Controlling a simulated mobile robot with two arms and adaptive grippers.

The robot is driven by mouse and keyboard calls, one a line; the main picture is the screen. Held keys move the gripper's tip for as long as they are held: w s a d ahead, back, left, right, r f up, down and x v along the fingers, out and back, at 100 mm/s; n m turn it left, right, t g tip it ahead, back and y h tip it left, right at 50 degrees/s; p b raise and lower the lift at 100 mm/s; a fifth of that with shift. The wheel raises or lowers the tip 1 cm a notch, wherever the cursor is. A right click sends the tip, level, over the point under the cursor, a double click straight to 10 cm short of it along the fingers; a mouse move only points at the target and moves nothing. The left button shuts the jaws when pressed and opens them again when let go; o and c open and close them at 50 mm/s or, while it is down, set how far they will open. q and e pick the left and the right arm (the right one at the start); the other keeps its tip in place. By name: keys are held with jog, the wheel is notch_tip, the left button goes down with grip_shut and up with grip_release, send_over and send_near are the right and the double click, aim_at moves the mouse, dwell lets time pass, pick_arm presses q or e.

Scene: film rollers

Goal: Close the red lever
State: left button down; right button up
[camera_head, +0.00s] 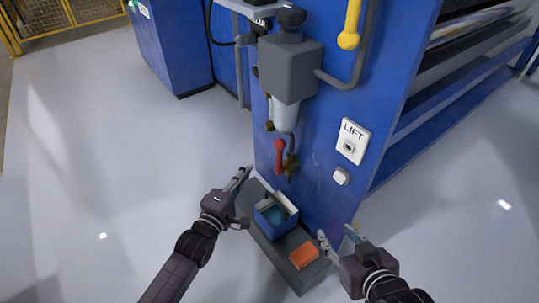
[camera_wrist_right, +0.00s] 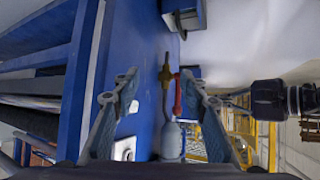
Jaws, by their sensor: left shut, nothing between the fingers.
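A dark grey step (camera_head: 262,240) stands at the machine's foot, holding a blue box (camera_head: 278,222) and an orange item (camera_head: 303,255). A grey box (camera_head: 290,68) with a pipe juts out above the lever. A LIFT panel (camera_head: 352,141) is to its right. Floor at left is clear.

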aim_at(279, 158)
pick_arm(q)
jog(key=w+d+b, duration=0.4)
jog(key=w+d, duration=0.2)
jog(key=d, duration=0.1)
jog(key=shift+w, duration=0.25)
pick_arm(e)
jog(key=w+a+r+t+y, duration=0.2)
jog(key=r+t, duration=0.3)
jog(key=r, duration=0.5)
jog(key=w+a+r+t+y, duration=0.1)
jog(key=w+r+t, duration=0.1)
jog(key=r+t, duration=0.4)
jog(key=shift+a+r+y, duration=0.35)
jog(key=shift+r+y, duration=0.05)
jog(key=shift+r, duration=2)
pick_arm(q)
jog(key=shift+a, duration=0.1)
